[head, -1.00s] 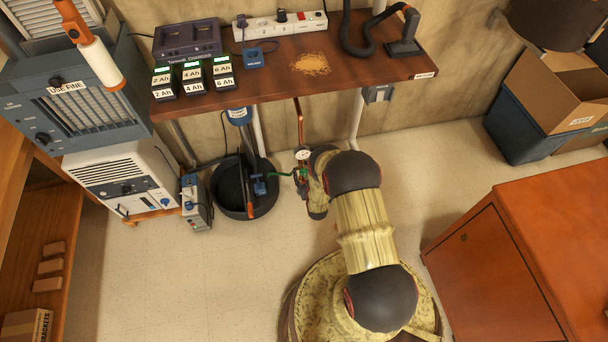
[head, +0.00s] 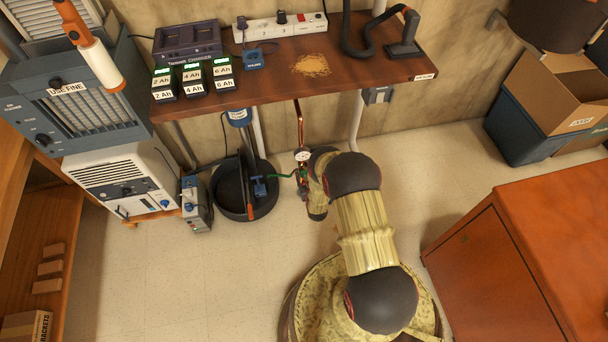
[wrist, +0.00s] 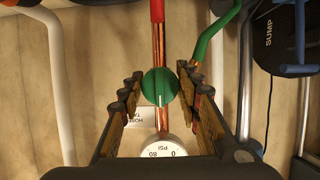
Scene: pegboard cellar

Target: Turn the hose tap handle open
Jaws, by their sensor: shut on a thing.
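The hose tap handle, a round green knob, (wrist: 160,87) shows in the wrist view in front of a copper pipe (wrist: 158,42). My gripper (wrist: 159,84) has one finger on each side of the handle and is shut on it. A white label beside the handle reads partly as hose tap; the rest is covered. In the head view my gripper is small at the end of my arm, by the copper pipe (head: 300,125), and the handle is mostly hidden there.
A white pressure gauge (wrist: 164,149) sits on the pipe close to my fingers. A green spout (wrist: 215,35) bends off to one side. A black sump tub (head: 232,207) stands left of my gripper. The workbench (head: 350,72) overhangs the pipe. Open floor lies right of my arm.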

